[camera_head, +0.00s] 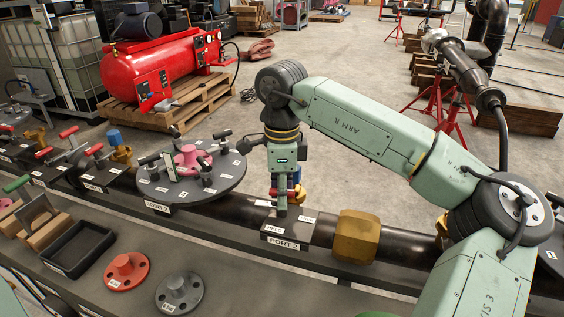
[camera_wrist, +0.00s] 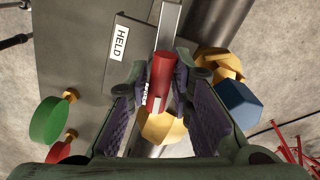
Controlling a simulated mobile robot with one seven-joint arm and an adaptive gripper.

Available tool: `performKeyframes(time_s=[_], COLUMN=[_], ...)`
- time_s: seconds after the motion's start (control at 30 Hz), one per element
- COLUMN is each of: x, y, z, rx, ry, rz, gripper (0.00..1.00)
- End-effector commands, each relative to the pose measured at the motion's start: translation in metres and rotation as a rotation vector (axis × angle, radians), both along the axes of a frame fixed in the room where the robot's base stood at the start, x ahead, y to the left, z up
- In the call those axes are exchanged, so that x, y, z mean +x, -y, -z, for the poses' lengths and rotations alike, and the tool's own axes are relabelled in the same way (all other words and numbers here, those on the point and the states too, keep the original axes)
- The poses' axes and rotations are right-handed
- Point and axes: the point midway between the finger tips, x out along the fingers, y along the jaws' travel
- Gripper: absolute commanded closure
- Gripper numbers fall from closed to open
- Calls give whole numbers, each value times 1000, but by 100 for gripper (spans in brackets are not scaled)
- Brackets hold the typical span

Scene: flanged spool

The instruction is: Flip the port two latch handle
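The port two latch is on the dark block labelled PORT 2 (camera_head: 283,243) on the pipe. Its red handle (camera_wrist: 162,78) runs lengthwise between my fingers in the wrist view, above a grey metal bar. My gripper (camera_wrist: 162,76) has one fingertip close against each side of the handle and looks shut on it; the exact contact is hard to see. In the head view my gripper (camera_head: 283,200) points down over the block and hides most of the latch. A HELD label (camera_wrist: 120,42) lies left of the handle in the wrist view.
A brass-coloured block (camera_head: 357,236) sits on the pipe just right of port two. A round dark plate (camera_head: 191,180) with clamps and a pink flange stands to the left. Red (camera_head: 125,272) and grey (camera_head: 179,293) flanged pieces lie on the front bench.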

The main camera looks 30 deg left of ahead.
Motion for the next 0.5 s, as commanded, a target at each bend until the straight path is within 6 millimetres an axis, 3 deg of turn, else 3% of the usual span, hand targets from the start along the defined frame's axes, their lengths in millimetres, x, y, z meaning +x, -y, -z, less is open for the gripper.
performKeyframes(time_s=[0.03,0.27,0.3,0.5], x=[-1,0,0,0], y=[0,0,0,0], z=[0,2,-20,-56], rx=[-1,-2,0,-2], ry=[-2,2,2,1], rz=[-46,225,220,217], gripper=[81,81,81,81])
